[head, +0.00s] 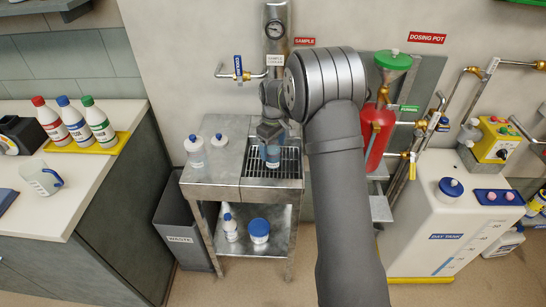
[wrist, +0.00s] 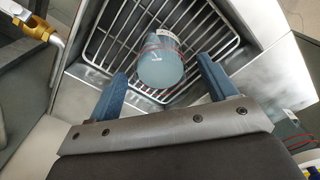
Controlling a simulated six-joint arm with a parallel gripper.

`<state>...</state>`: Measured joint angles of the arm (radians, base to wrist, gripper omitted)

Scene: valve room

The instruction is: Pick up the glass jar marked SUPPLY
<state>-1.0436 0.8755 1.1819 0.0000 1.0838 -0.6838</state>
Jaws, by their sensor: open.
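A glass jar (wrist: 162,62) with a grey-blue round top and thin red lines on its side is on the wire grate of a steel sink. No SUPPLY mark can be read on it. My gripper (wrist: 161,68) is open, with its two blue fingers apart on either side of the jar's near end in the wrist view. I cannot tell how far down beside the jar the fingertips reach. In the head view my gripper (head: 271,147) is over the sink grate (head: 288,164) and largely hides the jar.
A blue-handled tap (head: 238,70) and a gauge pipe (head: 275,40) are behind. A red pot (head: 374,135) with a green funnel and a white day tank (head: 440,210) are to the right.

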